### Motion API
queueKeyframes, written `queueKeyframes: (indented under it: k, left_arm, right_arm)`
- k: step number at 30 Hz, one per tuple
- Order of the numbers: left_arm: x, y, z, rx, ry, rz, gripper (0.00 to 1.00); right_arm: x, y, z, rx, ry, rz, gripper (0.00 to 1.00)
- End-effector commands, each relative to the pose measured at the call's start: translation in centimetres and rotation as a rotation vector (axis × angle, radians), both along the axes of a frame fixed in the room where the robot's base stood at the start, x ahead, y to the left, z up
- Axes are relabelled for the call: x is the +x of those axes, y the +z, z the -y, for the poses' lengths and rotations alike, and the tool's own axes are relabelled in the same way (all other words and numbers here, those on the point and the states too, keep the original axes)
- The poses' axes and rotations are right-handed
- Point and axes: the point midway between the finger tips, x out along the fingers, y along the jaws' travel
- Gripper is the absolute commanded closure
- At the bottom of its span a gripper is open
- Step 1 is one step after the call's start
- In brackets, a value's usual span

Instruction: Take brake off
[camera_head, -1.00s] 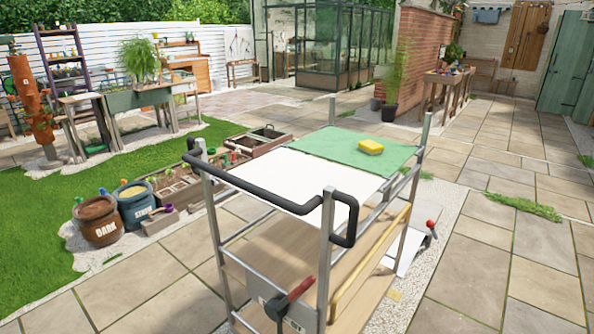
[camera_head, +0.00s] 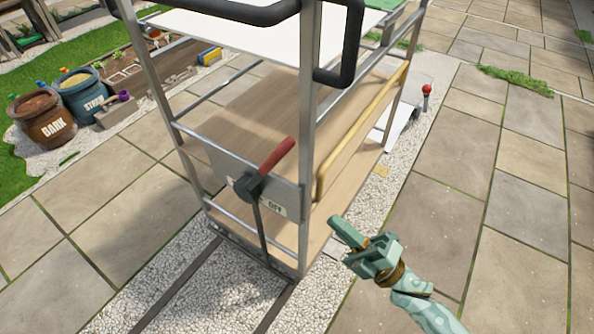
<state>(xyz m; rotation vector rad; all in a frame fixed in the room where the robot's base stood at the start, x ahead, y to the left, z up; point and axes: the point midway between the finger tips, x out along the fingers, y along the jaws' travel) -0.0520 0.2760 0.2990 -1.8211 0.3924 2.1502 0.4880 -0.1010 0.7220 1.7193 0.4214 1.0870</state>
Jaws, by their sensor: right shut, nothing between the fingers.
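The brake lever has a red grip (camera_head: 277,156) and a dark pivot (camera_head: 249,187) on a grey plate at the near end of the cart (camera_head: 307,110). The grip tilts up to the right. The plate shows the word OFF (camera_head: 274,208) right of and below the pivot; lettering on its left is mostly hidden by the lever. A dark rod (camera_head: 261,236) runs down from the pivot. My right gripper (camera_head: 350,236) is shut and empty, right of the cart's near corner post and apart from the lever. My left gripper is not in view.
A black handlebar (camera_head: 345,75) juts from the cart's top, above the lever. A yellow rail (camera_head: 362,130) runs along its right side. Dark rails (camera_head: 180,288) lie in gravel below. BARK (camera_head: 45,122) and STRAW (camera_head: 88,98) pots stand left.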

Motion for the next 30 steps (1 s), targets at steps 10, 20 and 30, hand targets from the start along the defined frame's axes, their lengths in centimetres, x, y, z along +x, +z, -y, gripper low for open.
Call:
queueKeyframes:
  k: [10, 20, 30]
  left_arm:
    - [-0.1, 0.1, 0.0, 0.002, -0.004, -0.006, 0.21]
    - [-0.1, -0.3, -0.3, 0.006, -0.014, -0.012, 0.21]
    - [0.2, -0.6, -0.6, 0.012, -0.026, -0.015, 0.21]
  right_arm:
    - [0.8, 2.1, -1.8, -0.012, -0.024, 0.092, 1.00]
    - [4.5, 5.5, -6.7, -0.012, -0.025, 0.089, 1.00]
    - [6.5, 7.4, -9.4, -0.014, -0.026, 0.084, 1.00]
